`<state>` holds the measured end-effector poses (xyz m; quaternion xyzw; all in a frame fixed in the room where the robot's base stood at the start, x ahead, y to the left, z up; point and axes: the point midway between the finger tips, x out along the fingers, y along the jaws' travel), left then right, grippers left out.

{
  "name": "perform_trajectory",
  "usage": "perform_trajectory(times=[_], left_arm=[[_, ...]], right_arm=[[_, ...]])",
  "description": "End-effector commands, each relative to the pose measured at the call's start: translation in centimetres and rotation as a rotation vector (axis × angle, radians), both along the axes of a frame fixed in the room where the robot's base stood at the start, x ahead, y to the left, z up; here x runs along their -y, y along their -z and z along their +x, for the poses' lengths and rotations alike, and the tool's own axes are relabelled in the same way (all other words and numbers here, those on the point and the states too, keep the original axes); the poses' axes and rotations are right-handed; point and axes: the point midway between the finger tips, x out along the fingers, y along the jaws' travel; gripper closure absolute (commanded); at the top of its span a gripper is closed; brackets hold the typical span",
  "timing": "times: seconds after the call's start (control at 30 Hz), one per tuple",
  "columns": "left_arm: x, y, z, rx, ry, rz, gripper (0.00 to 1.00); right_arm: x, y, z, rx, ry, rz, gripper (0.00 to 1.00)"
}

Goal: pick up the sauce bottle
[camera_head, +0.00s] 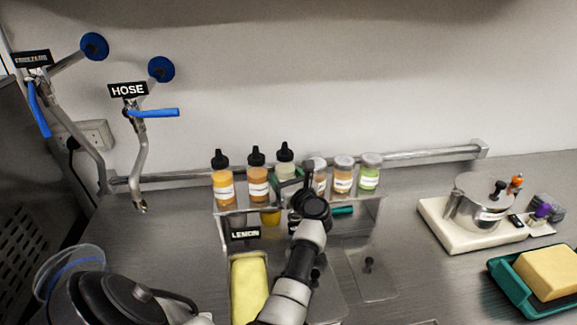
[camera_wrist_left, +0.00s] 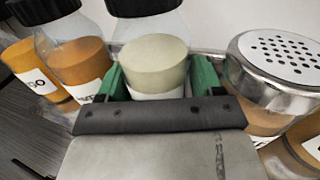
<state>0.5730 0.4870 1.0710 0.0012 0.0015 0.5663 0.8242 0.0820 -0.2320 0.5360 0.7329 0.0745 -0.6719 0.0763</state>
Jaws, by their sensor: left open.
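Several squeeze bottles with black caps stand on a clear rack. The nearest to my gripper is a sauce bottle with pale green sauce (camera_head: 284,153); it also shows in the left wrist view (camera_wrist_left: 154,65). Beside it are a brown one (camera_head: 257,178) and an orange one (camera_head: 222,182). My left gripper (camera_head: 287,182) is at the pale green bottle. In the left wrist view its green fingers (camera_wrist_left: 153,88) are open, one on each side of that bottle's lower part. I cannot tell whether they touch it. My right gripper is not in view.
Shaker jars with metal lids (camera_head: 343,172) stand right of the bottles, one close to the right finger (camera_wrist_left: 275,70). A rail (camera_head: 430,157) runs behind. A metal pot (camera_head: 478,205) on a white board and a green tray (camera_head: 507,278) are at the right.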

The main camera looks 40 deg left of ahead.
Motion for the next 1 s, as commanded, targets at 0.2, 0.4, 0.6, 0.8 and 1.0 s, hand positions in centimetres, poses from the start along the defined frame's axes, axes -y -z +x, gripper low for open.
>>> perform_trajectory(times=[0.2, 0.4, 0.6, 0.8, 1.0], left_arm=[[0.0, 0.3, 0.0, -0.002, 0.001, -0.002, 0.37], [0.0, 0.1, 0.0, 0.001, 0.001, 0.000, 0.64], [0.0, 0.0, 0.0, 0.001, 0.001, 0.001, 0.64], [0.0, -1.0, 0.1, 0.005, 0.000, -0.001, 0.64], [0.0, -4.0, 0.1, 0.009, 0.000, -0.001, 0.64]], right_arm=[[-0.2, 0.0, 1.0, 0.014, -0.001, 0.003, 0.57], [0.6, 0.1, -0.3, -0.004, -0.004, -0.009, 0.57], [1.0, 0.1, -0.5, -0.008, -0.005, -0.014, 0.57], [0.8, 0.2, 0.1, 0.001, -0.004, -0.010, 0.57], [0.2, 0.5, 0.1, 0.001, -0.001, -0.002, 0.57]])
